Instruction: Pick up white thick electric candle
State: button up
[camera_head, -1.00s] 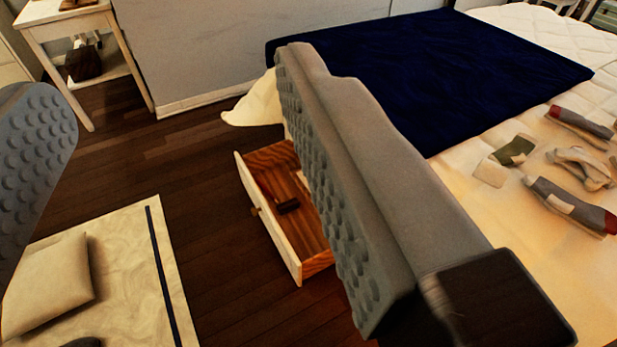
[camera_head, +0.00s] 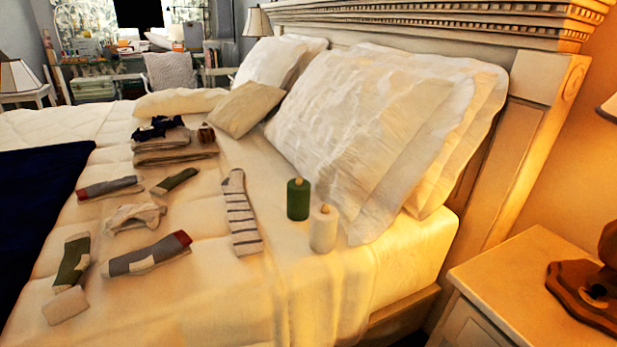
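The white thick electric candle (camera_head: 323,230) stands upright on the bed near its right side, in front of the large pillows. It is a short, wide cream-white cylinder with a small flame-shaped tip. A dark green candle (camera_head: 298,200) of similar shape stands just behind it and to its left. Nothing hides the white candle. My gripper does not show in this view, so its state and its place relative to the candle cannot be seen.
A striped sock (camera_head: 242,215) lies left of the candles, with several other socks and folded clothes (camera_head: 175,148) beyond. Large pillows (camera_head: 375,125) lean on the headboard (camera_head: 440,30). A nightstand (camera_head: 530,285) stands at right.

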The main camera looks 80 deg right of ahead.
aim_at(323, 231)
jog(key=z, duration=2.15)
